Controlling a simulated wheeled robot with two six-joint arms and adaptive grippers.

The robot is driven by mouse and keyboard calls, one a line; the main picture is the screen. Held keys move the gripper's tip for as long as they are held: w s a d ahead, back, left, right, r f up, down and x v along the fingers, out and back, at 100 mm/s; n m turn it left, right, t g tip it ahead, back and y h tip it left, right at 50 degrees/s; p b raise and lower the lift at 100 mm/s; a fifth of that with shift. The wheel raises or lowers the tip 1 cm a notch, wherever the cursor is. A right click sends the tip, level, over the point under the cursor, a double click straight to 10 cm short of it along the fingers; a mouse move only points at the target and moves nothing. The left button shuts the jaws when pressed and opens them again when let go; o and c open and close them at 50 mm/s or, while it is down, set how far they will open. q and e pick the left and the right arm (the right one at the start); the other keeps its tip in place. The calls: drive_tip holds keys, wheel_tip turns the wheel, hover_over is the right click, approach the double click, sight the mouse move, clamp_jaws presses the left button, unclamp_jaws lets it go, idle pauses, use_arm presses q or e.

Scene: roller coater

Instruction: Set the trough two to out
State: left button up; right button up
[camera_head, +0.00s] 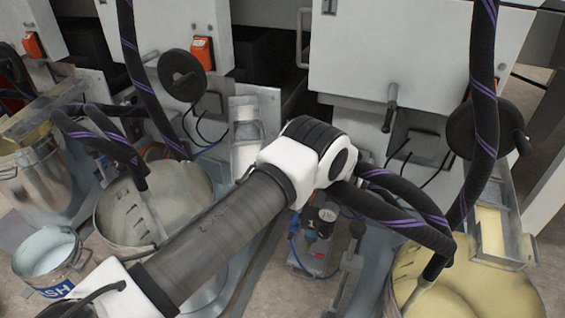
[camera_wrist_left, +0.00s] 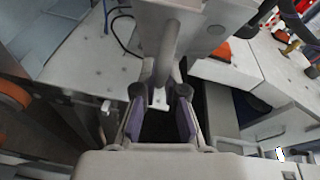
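My left arm crosses the head view from the lower left, and its gripper is hidden there behind the white and black wrist joint. In the left wrist view my left gripper (camera_wrist_left: 160,95) is open, its purple-padded fingers apart. A grey rod-like handle (camera_wrist_left: 168,52) stands just beyond the fingertips, between them in the picture; I cannot tell whether they touch. A pale metal trough (camera_head: 246,132) stands in the middle of the head view, partly behind my arm. Another trough (camera_head: 490,235) with yellow inside is at the right, and a third (camera_head: 40,112) at the far left. My right gripper is not in view.
White machine housings line the back, with a lever handle (camera_head: 391,107) and black handwheels (camera_head: 181,74). Striped black hoses (camera_head: 482,110) hang in front. A large steel pot (camera_head: 120,215), a yellow-filled vat (camera_head: 485,292) and a small bucket (camera_head: 48,258) stand below.

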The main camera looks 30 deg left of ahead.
use_arm(q)
drive_tip(key=o, duration=0.4)
drive_tip(key=shift+w+d, duration=0.2)
drive_tip(key=shift+w, duration=0.1)
drive_tip(key=shift+s, duration=0.1)
drive_tip(key=d, duration=1.2)
drive_tip(key=shift+r, duration=0.25)
